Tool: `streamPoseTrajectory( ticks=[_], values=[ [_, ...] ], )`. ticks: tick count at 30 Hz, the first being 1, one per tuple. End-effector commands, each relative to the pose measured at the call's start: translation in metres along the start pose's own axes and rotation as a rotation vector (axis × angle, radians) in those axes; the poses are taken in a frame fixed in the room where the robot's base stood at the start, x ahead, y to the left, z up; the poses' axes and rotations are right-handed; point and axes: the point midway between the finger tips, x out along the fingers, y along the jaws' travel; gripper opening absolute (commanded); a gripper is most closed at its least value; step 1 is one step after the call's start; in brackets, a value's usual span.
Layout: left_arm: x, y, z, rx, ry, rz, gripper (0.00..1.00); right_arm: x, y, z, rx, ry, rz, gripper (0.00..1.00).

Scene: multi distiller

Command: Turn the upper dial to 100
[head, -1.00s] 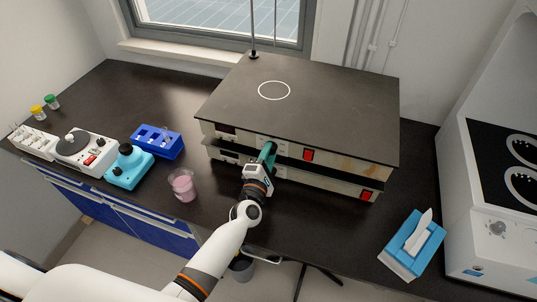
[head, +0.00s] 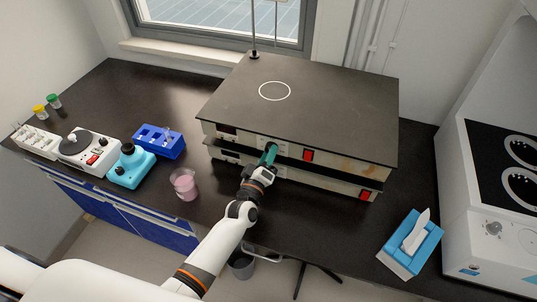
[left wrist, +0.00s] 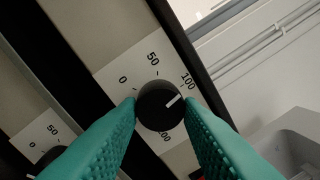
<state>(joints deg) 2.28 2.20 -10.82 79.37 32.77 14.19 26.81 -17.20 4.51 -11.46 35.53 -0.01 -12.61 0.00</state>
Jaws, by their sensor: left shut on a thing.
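The upper dial is a round black knob (left wrist: 155,108) with a white pointer line, on a pale scale plate (left wrist: 124,70) marked 0, 50, 100 and a partly hidden 200. Its pointer aims right and slightly up, at about the 100 mark. My left gripper (left wrist: 160,108) has its teal fingers on both sides of the knob, shut on it. In the head view, my left gripper (head: 270,152) is at the front of the upper hot plate unit (head: 340,115) and hides the dial. My right gripper is not in view.
A lower dial (left wrist: 50,160) is partly hidden behind a finger in the left wrist view. Red switches (head: 308,155) are on the front. A beaker of pink liquid (head: 185,186) stands left of my arm; a tissue box (head: 411,245) is at the right.

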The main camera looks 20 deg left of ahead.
Motion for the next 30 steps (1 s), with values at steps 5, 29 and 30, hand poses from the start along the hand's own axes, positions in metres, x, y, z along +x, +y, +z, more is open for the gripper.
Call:
streamPoseTrajectory(
  ticks=[5,29,30],
  values=[
    [-0.0004,0.0007,-0.0003,0.090,0.008,0.001,0.10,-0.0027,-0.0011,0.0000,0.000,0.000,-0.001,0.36],
    [-0.0006,0.0013,-0.0007,0.166,0.013,-0.001,0.44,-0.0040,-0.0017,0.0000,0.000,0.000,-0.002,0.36],
    [-0.0005,0.0012,-0.0006,0.166,0.013,-0.001,0.51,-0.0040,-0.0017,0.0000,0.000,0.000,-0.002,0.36]
  ],
)
